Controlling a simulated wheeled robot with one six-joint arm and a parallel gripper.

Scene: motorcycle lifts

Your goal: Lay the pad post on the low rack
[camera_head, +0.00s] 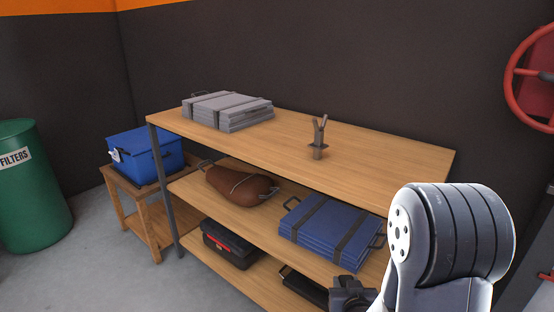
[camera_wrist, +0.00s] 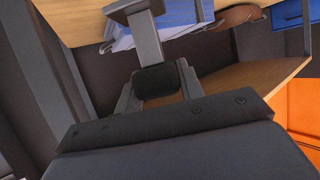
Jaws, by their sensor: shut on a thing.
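My gripper (camera_wrist: 157,88) is shut on the pad post in the wrist view. The pad post (camera_wrist: 147,38) is a grey shaft with a flat plate at its top edge and a dark block between my fingers. In the head view a dark end of my arm shows at the bottom, beside the rack's lower shelves; I cannot tell post from gripper there. The wooden rack (camera_head: 400,165) has three levels and dark uprights. Its bottom board (camera_head: 208,262) is partly hidden. A wooden board also shows in the wrist view (camera_wrist: 225,80).
A forked post (camera_head: 318,140) and a grey strapped bundle (camera_head: 228,110) stand on the top board. A brown bag (camera_head: 238,187) and blue bundle (camera_head: 325,228) fill the middle one. A black-red case (camera_head: 230,245) sits below. A green drum (camera_head: 30,190) stands left.

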